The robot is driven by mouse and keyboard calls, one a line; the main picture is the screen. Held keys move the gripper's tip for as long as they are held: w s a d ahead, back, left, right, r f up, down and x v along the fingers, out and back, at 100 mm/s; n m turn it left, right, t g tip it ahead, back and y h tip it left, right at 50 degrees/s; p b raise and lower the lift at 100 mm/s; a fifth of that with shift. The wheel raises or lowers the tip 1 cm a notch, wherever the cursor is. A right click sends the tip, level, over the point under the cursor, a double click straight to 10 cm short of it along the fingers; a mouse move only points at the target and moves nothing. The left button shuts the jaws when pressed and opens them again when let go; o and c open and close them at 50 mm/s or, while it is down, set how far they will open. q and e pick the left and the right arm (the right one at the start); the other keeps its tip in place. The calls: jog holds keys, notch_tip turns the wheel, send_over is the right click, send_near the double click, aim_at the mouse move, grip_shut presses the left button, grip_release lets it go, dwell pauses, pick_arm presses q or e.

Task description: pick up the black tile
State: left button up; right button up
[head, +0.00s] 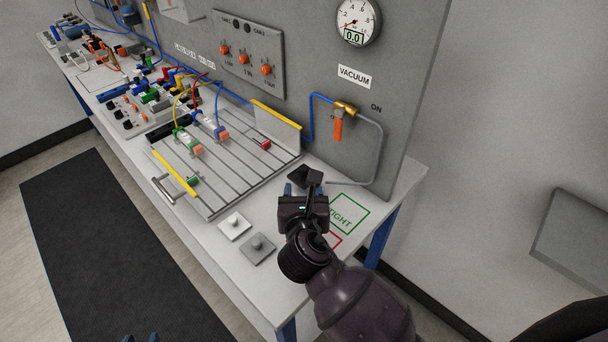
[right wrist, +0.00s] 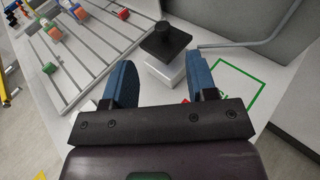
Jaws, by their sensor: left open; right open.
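The black tile (head: 298,173) with a knob on top lies at the back of the bench in the head view, partly hidden by my right arm. In the right wrist view the black tile (right wrist: 165,41) rests on a white block (right wrist: 166,70), beyond the fingertips. My right gripper (head: 303,188) is open and empty, its blue fingers apart on the near side of the tile; it also shows in the right wrist view (right wrist: 161,78). My left gripper (head: 141,338) shows only its blue fingertips at the bottom edge, open and away from the bench.
A white tile (head: 235,226) and a grey tile (head: 259,248), each with a knob, lie near the front edge. A green outlined square (head: 366,213) is to the right. A slotted plate (head: 225,165) lies left; a grey panel with an orange-handled valve (head: 338,128) stands behind.

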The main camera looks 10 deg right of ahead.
aim_at(304, 171)
jog(key=shift+x, duration=4.05)
jog(key=shift+s+d+f, duration=0.1)
jog(key=shift+d+f, duration=0.05)
grip_shut()
